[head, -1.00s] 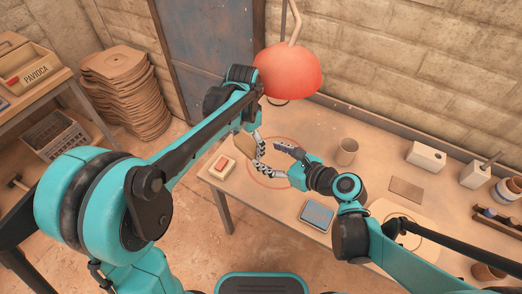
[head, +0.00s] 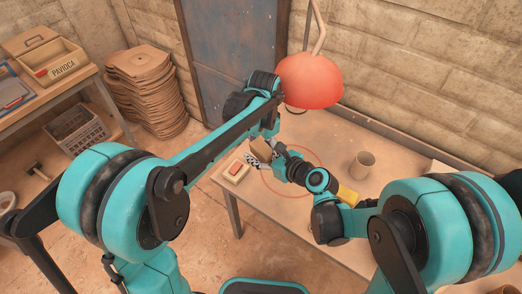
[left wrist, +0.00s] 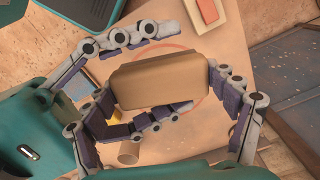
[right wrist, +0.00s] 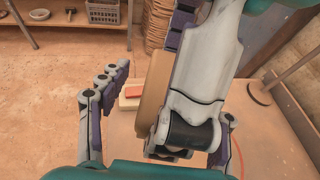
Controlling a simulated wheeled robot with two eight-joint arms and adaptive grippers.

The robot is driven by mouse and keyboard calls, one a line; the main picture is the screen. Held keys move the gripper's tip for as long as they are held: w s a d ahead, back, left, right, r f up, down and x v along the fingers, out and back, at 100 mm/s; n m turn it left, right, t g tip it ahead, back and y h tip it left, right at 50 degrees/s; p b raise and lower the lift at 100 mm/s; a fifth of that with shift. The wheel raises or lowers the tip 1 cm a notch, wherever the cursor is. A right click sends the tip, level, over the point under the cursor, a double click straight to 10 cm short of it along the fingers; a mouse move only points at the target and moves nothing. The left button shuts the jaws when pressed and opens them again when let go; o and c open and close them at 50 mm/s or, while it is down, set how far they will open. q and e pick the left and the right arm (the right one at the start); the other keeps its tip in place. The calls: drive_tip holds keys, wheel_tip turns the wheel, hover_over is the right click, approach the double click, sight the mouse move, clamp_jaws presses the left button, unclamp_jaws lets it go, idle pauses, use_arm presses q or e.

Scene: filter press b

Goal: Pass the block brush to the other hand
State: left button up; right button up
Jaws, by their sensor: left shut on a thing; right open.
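The block brush is a brown, rounded block. In the head view (head: 261,150) it is small and partly covered by the grippers. My left gripper (left wrist: 160,88) is shut on it, a finger at each end, in the left wrist view, where the brush (left wrist: 158,82) shows its broad side. My right gripper (right wrist: 150,85) is open, its fingers spread to either side of the brush (right wrist: 154,95) in the right wrist view. A large pale finger of my left gripper hides part of that view. Whether the right fingers touch the brush I cannot tell.
A cream block with a red top (head: 235,171) lies at the table's left corner, close by. A cup (head: 362,165) and a yellow object (head: 347,196) stand to the right. A red lamp (head: 309,80) hangs behind. My right arm covers much of the table (head: 322,145).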

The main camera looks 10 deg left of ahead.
use_arm(q)
drive_tip(key=shift+d, duration=0.1)
use_arm(e)
drive_tip(key=c, duration=1.3)
use_arm(q)
drive_tip(key=o, duration=1.1)
drive_tip(key=shift+c, duration=0.2)
